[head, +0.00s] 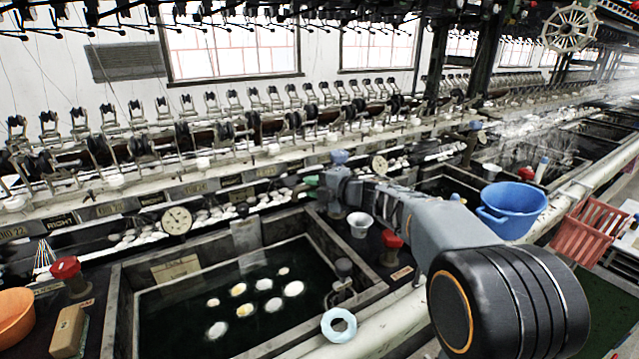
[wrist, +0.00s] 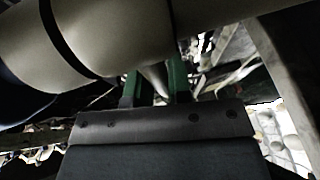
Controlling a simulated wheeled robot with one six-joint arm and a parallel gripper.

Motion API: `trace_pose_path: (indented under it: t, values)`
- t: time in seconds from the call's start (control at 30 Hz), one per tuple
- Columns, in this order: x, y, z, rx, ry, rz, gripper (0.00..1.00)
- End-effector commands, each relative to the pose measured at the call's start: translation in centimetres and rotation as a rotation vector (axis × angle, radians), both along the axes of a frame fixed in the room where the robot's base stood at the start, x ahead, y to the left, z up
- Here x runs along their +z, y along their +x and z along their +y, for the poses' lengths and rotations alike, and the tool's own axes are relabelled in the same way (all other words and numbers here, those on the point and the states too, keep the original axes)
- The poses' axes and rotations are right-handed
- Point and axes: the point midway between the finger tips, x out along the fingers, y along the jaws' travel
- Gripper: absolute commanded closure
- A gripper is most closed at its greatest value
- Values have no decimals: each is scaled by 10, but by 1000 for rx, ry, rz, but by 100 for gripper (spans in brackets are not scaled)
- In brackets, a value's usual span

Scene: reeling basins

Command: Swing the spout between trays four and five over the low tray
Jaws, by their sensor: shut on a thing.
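My gripper (wrist: 154,88) shows in the wrist view as two green fingers shut on a pale tapering piece (wrist: 152,76), which looks like the spout. Most of that piece is hidden by the fingers and my arm. In the head view my arm reaches from the lower right to the divider beyond the near basin, and only a bit of green of my gripper (head: 312,181) shows at its end. The spout cannot be made out there. A dark water tray (head: 128,310) with several pale cocoons lies front left. I cannot tell which trays are four and five, or which is low.
Red-capped valves (head: 66,268) (head: 392,240) and a white cup (head: 360,222) stand around the near tray. A blue tub (head: 511,208) and red crate (head: 590,233) stand right. A pale pipe (head: 405,308) runs along the front. Reeling heads line the back.

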Motion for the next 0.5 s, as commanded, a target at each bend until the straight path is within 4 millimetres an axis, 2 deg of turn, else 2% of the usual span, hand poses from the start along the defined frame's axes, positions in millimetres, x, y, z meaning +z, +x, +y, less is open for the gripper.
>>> trace_pose_path:
  t: [0.27, 0.3, 0.5]
  values:
    - [-3, -1, 0, 6, -6, 2, 100]
    - [-3, -1, 0, 6, -6, 2, 78]
    - [-2, 0, -1, 3, -3, 1, 59]
